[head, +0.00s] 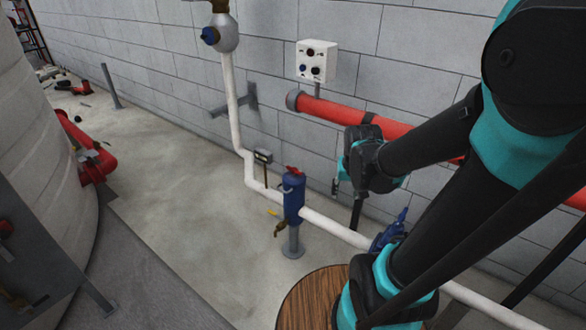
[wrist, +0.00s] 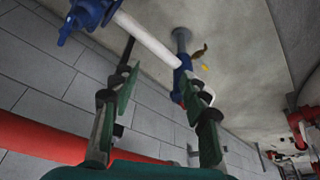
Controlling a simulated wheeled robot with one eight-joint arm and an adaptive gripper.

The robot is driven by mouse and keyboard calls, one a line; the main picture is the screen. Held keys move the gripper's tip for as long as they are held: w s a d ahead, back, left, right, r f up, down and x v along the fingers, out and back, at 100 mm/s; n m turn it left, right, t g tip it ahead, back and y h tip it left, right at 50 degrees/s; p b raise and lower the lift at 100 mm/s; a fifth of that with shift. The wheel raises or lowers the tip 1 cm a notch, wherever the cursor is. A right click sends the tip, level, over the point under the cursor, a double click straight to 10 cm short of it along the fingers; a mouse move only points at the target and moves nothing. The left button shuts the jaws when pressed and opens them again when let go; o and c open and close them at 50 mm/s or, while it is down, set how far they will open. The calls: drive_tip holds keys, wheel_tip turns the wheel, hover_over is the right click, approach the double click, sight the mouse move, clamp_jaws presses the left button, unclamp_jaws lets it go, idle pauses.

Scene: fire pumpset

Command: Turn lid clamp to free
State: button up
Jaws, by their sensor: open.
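A blue upright cylindrical housing (head: 293,200) stands in the white pipe line near the wall. A small red part (head: 294,170), seemingly the lid clamp, sits at its top; its exact angle is too small to tell. In the wrist view the blue housing (wrist: 186,64) shows beyond the fingers, with a bit of red (wrist: 177,97) partly hidden beside the right finger. My gripper (head: 341,178) is to the right of the housing at about lid height in the head view, apart from it. In the wrist view my gripper (wrist: 160,68) has its fingers spread and empty.
The white pipe (head: 335,228) runs low along the block wall. A red pipe (head: 345,115) and a white control box (head: 316,62) are on the wall behind. A blue valve (head: 388,236) is beside my arm. A wooden round top (head: 305,300) is in front.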

drive_tip(key=o, duration=0.7)
drive_tip(key=shift+m+h, duration=0.3)
drive_tip(key=shift+m, duration=0.5)
drive_tip(key=w+a, duration=0.1)
drive_tip(key=w, duration=0.2)
drive_tip(key=w+a+r, duration=0.1)
drive_tip(key=w, duration=0.3)
drive_tip(key=w+r, duration=0.1)
drive_tip(key=w, duration=0.2)
drive_tip(key=shift+w+a, duration=0.25)
drive_tip(key=shift+a, duration=0.15)
drive_tip(key=o, duration=0.4)
drive_tip(key=w+a+m, duration=0.1)
drive_tip(key=w+a, duration=0.3)
drive_tip(key=w, duration=0.5)
drive_tip(key=shift+f+g, duration=0.25)
drive_tip(key=shift+g, duration=0.05)
drive_tip(key=m+h, duration=0.2)
drive_tip(key=m, duration=0.2)
hover_over(293, 169)
drive_tip(key=s+a, duration=0.4)
drive_tip(key=s, duration=0.1)
wheel_tip(293, 169, down, 7)
drive_tip(key=x, duration=1.7)
drive_tip(key=shift+a, duration=0.1)
drive_tip(key=shift+r, duration=0.1)
drive_tip(key=c, duration=1.2)
